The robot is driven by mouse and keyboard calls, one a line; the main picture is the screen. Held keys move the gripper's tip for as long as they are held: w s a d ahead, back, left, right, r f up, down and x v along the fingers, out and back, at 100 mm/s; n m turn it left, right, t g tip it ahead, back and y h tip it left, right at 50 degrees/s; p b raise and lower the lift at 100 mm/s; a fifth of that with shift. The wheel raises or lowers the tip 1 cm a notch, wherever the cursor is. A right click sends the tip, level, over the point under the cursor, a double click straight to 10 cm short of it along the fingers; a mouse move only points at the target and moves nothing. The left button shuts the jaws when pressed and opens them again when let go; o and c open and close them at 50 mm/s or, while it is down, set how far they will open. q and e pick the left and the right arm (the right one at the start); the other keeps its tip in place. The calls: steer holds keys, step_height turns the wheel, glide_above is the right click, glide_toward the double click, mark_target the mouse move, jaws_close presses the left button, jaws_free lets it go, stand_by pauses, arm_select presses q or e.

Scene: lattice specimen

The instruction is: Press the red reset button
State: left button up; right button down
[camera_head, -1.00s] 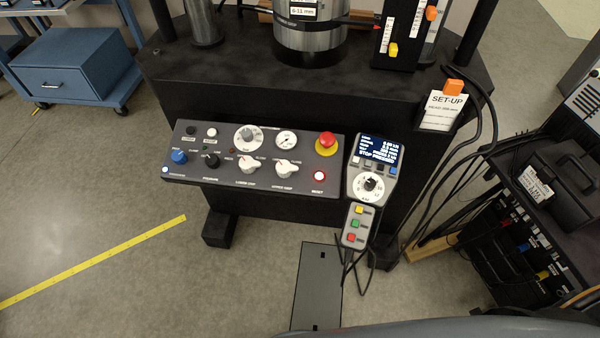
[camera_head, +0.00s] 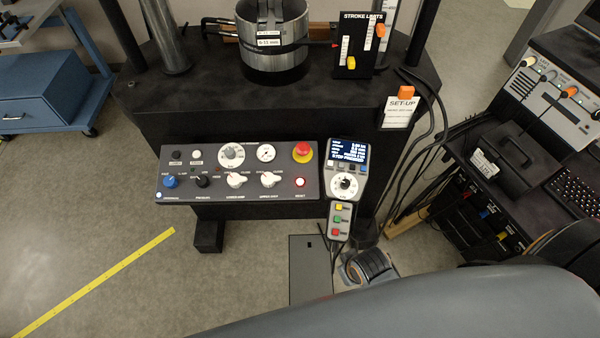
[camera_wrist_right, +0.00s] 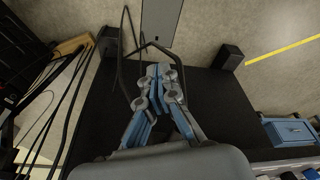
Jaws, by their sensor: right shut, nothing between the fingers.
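The reset button (camera_head: 300,182) is a small round button with a red glowing ring and a pale centre, at the lower right corner of the sloped control panel (camera_head: 215,190). A larger red mushroom button (camera_head: 302,151) on a yellow base sits above it. My right gripper (camera_wrist_right: 160,72) is shut and empty in the right wrist view, apart from the panel. Only a strip of panel controls shows at that view's bottom right, and the reset button is not seen there. In the head view my right arm fills the lower right, below the panel. My left gripper is out of view.
A grey pendant (camera_head: 345,185) with a "STOP PRESSED" screen and coloured buttons hangs right of the panel. Black cables (camera_head: 425,130) run beside it. A dark cart (camera_head: 485,210) stands at the right.

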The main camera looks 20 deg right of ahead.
mark_target(300, 182)
steer(key=w+r+n+t+p, duration=0.1)
steer(key=w+r+p, duration=0.15)
steer(key=r, duration=0.75)
steer(key=w+r+t+p, duration=0.1)
steer(key=w+r+p, duration=0.15)
steer(key=r, duration=0.75)
arm_select(q)
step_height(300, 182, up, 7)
steer(key=p, duration=0.1)
arm_select(e)
steer(key=w+a+n+t+y, duration=0.1)
steer(key=w+a+n+t, duration=0.1)
steer(key=w+n, duration=0.4)
steer(key=w+a+n+t+y, duration=0.2)
steer(key=w+a+n+t, duration=0.1)
steer(key=w, duration=0.8)
steer(key=shift+a+r+n+t, duration=0.2)
steer(key=shift+n+t, duration=0.5)
steer(key=shift+n, duration=0.7)
steer(key=shift+f, duration=0.1)
